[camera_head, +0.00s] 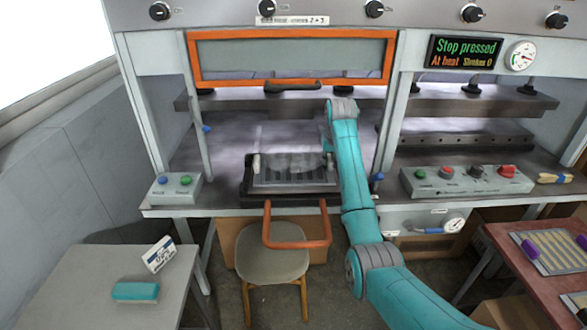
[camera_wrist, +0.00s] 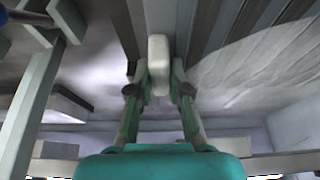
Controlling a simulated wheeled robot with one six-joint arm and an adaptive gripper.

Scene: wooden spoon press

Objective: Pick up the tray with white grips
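The dark tray (camera_head: 290,178) with pale slats lies flat on the press bench behind the orange-railed chair. It has a white grip (camera_head: 256,163) at its left end and another at its right end, near my arm. My gripper (camera_head: 329,150) is over the tray's right end, its fingers mostly hidden by my wrist in the head view. In the wrist view, my gripper (camera_wrist: 159,80) has one finger on each side of the white grip (camera_wrist: 159,62), closed in against it. The tray's slats (camera_wrist: 207,30) run away up and right there.
An orange-framed guard (camera_head: 292,35) hangs above the opening, and a post (camera_head: 193,95) stands left. A chair (camera_head: 272,262) is in front of the bench. Button boxes (camera_head: 174,189) (camera_head: 466,181) flank the opening. A side table (camera_head: 100,285) stands front left, a red table (camera_head: 530,270) right.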

